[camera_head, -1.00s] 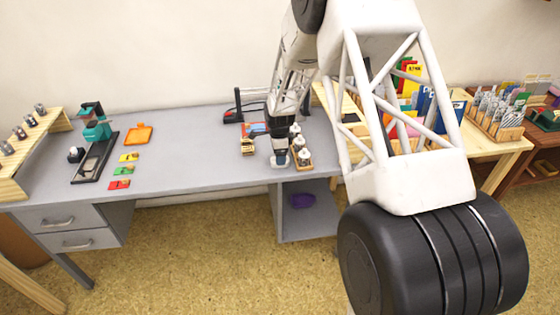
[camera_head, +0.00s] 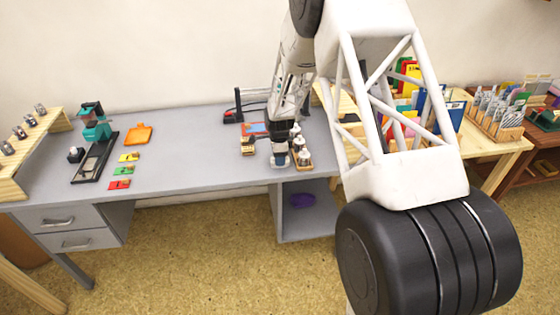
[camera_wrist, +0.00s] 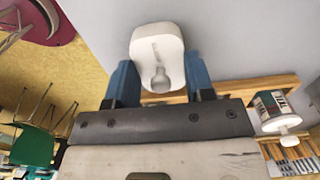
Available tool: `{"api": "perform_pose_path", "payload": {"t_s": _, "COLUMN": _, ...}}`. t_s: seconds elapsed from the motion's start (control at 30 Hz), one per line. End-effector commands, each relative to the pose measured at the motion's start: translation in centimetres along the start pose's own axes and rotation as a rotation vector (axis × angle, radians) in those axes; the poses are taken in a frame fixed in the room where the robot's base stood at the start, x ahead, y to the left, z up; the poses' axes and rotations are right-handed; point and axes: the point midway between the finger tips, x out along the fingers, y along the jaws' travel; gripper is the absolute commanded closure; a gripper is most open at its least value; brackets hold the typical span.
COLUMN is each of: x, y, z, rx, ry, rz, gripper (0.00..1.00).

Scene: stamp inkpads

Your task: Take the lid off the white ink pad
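The white ink pad (camera_wrist: 157,45) is a small rounded white block with a pale knob-like shape at its near end, in the wrist view. It lies on the grey desk near the front edge. In the head view only a sliver of it (camera_head: 280,164) shows under my gripper (camera_head: 279,154). In the wrist view my gripper (camera_wrist: 160,78) has its two blue fingers apart, one on each side of the pad's near end. Whether they touch it I cannot tell. I cannot make out a seam between lid and base.
A wooden holder with white-capped bottles (camera_head: 301,153) stands close to the right of my gripper. The desk's middle is clear.

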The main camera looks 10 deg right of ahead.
Motion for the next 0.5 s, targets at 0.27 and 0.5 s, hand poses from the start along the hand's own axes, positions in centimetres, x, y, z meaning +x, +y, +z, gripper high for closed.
{"api": "perform_pose_path", "payload": {"t_s": 0.27, "x": 0.0, "y": 0.0, "z": 0.0, "rx": 0.0, "ry": 0.0, "rz": 0.0, "gripper": 0.74}}
{"api": "perform_pose_path", "payload": {"t_s": 0.5, "x": -0.09, "y": 0.0, "z": 0.0, "rx": 0.0, "ry": 0.0, "rz": 0.0, "gripper": 0.74}}
